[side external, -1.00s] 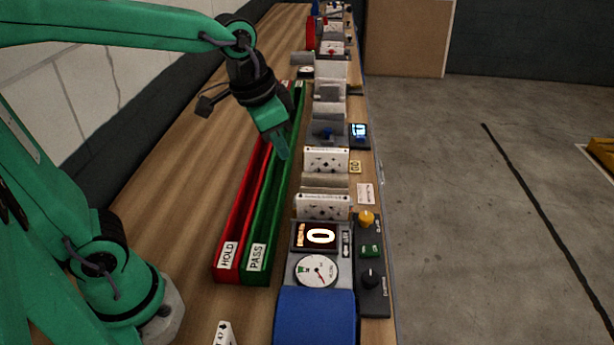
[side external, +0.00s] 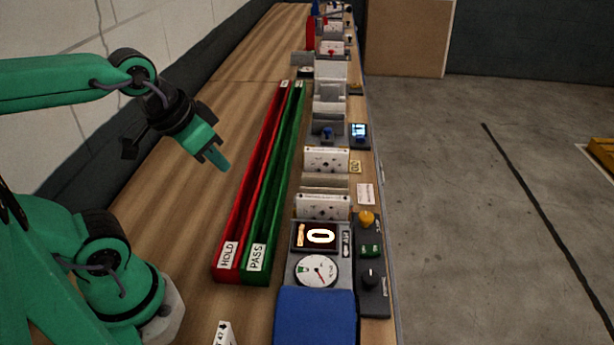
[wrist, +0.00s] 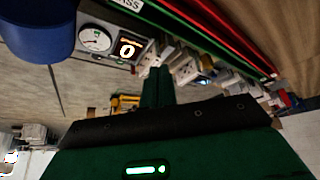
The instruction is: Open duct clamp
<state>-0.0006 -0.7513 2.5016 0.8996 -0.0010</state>
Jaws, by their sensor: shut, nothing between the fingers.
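My gripper (side external: 221,163) is shut and empty. It hangs over the bare wood to the left of the red and green trays, apart from the row of fixtures. In the wrist view its closed fingers (wrist: 157,86) point toward the fixtures. A grey fixture with a blue handle (side external: 327,133) stands in the row, right of the green tray. I cannot tell for certain whether this is the duct clamp, nor whether it is open. White patterned filter panels (side external: 325,160) stand upright just in front of it, and another panel (side external: 323,207) stands nearer.
The long red HOLD tray (side external: 229,246) and green PASS tray (side external: 258,248) lie between my gripper and the row. A lit display reading 0 (side external: 320,236), a dial (side external: 317,271), a blue cover (side external: 315,318) and a knob panel (side external: 371,289) are nearer. The wood at left is clear.

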